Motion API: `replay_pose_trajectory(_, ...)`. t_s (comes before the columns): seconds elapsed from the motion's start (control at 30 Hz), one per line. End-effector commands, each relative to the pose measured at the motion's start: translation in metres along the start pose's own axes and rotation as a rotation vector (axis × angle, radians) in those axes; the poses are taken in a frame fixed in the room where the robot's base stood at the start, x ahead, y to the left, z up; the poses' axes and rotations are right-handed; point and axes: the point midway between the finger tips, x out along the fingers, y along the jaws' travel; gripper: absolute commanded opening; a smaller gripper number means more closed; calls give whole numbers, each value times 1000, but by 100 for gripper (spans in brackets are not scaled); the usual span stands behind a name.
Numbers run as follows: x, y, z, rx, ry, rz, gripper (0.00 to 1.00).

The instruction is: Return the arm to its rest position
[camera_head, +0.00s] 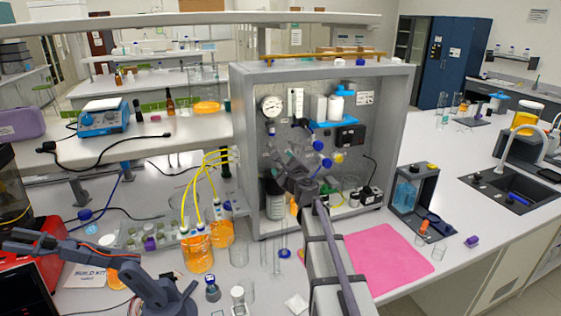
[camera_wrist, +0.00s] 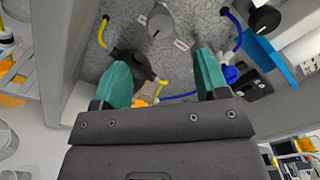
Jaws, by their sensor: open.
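My gripper (camera_wrist: 162,82) is open in the wrist view, with two green-padded fingers apart. Nothing is held between them. Behind and between the fingers I see a dark round fitting (camera_wrist: 130,68) and a grey part (camera_wrist: 160,20) on the rig's grey back panel. In the head view my arm (camera_head: 328,250) reaches up from the lower middle into the open front of the membrane rig (camera_head: 404,110). My gripper's fingers are hard to make out there against the rig's fittings.
The rig's frame walls stand close around my gripper. Orange-filled bottles (camera_head: 198,254) with yellow tubes stand left of the rig. A pink mat (camera_head: 388,262) lies clear to the right, beside a dark stand with a blue bottle (camera_head: 405,195). A small dark arm (camera_head: 150,285) is at lower left.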

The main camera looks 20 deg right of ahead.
Motion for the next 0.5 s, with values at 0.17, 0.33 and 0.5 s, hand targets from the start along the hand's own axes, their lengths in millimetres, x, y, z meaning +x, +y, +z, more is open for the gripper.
replay_pose_trajectory(0.17,1,0,0,0,0,0,68)
replay_pose_trajectory(0.33,1,0,0,-12,-1,1,68)
replay_pose_trajectory(0.5,-19,46,21,-410,-159,232,68)
